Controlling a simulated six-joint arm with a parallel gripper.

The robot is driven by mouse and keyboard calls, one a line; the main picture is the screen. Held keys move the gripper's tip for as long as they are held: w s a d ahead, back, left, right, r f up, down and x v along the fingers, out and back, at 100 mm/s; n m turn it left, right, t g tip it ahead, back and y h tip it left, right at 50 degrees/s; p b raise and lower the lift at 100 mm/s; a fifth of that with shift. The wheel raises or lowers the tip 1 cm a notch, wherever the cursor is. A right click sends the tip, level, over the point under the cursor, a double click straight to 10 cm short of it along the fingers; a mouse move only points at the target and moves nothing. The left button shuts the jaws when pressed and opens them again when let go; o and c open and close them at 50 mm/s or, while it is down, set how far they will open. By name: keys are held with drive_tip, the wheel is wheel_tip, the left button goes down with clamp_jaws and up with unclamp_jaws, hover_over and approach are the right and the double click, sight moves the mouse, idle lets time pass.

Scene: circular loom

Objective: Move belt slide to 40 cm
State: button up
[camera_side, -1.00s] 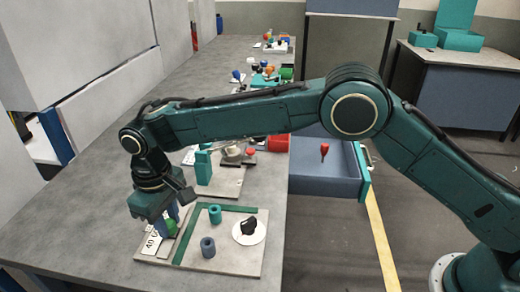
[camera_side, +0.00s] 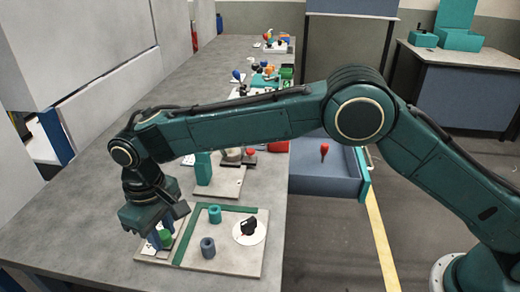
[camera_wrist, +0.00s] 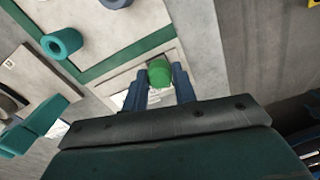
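The belt slide is a green round knob (camera_side: 165,238) on a white scale plate at the left edge of the near board. My gripper (camera_side: 160,232) points down over it with its blue fingers, one on each side of the knob. In the wrist view the green knob (camera_wrist: 159,72) sits between the tips of my gripper (camera_wrist: 160,82), and the fingers look closed on it. The scale's numbers are mostly hidden by the gripper in the side view and are unreadable in the wrist view.
The near board (camera_side: 225,262) also carries a teal ring (camera_side: 215,214), a grey-blue ring (camera_side: 208,247) and a black knob on a white dial (camera_side: 249,230). A teal block (camera_side: 203,168) stands behind. An open drawer (camera_side: 325,175) is at the right.

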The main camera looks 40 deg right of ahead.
sight(162, 236)
drive_tip(key=o, duration=0.4)
drive_tip(key=shift+s+a, duration=0.2)
drive_tip(key=shift+a, duration=0.05)
drive_tip(key=shift+c, duration=0.2)
drive_tip(key=shift+o, duration=0.2)
drive_tip(key=shift+w+d, duration=0.1)
drive_tip(key=shift+r, duration=0.1)
wheel_tip(162, 236, up, 14)
drive_tip(key=shift+f, duration=0.2)
